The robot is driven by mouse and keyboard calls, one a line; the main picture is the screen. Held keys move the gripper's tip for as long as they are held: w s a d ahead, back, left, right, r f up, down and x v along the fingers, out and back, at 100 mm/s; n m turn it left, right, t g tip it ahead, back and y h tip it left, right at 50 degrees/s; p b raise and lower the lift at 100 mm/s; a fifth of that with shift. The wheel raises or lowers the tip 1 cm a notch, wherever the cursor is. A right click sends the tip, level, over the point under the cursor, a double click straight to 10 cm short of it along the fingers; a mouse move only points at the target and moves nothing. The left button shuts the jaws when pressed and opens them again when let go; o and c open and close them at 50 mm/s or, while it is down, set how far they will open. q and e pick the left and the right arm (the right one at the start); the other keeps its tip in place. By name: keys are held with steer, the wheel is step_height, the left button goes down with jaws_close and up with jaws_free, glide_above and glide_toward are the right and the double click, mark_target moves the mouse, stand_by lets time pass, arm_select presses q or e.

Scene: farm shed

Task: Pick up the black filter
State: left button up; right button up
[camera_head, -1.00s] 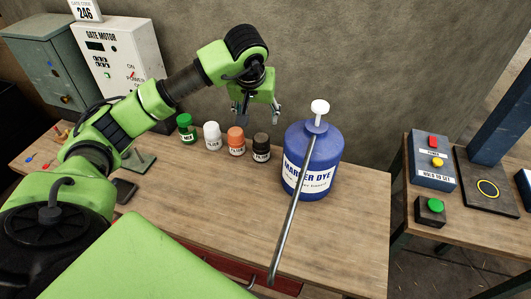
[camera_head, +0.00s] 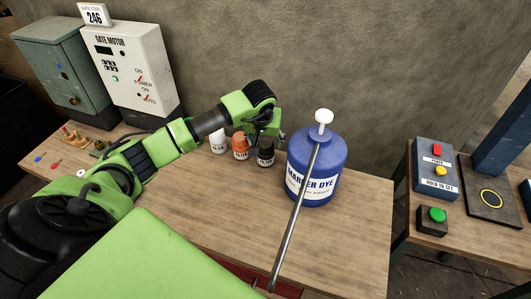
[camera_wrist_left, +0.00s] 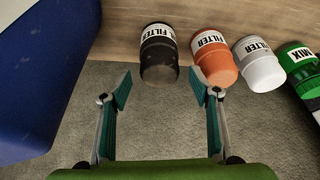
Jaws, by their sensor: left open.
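The black filter (camera_head: 265,155) is a small dark bottle with a white label, standing on the wooden table left of the blue marker dye jug. In the left wrist view the black filter (camera_wrist_left: 159,58) lies just beyond and between my fingertips. My left gripper (camera_wrist_left: 163,88) is open and empty, with one finger on each side of the gap. In the head view my left gripper (camera_head: 272,135) is low by the black filter, partly hidden by its own arm. I cannot tell whether a finger touches it. My right gripper is not in view.
An orange filter (camera_head: 240,146) and a white filter (camera_head: 218,142) stand left of the black one. A green MIX bottle (camera_wrist_left: 299,62) is beyond them. The marker dye jug (camera_head: 328,165) stands close on the right. The table front (camera_head: 220,205) is bare.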

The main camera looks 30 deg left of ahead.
arm_select(q)
steer(key=shift+x, duration=1.15)
steer(key=shift+r, duration=0.1)
steer(key=c, duration=1.6)
jaws_close()
steer(key=shift+w, duration=0.1)
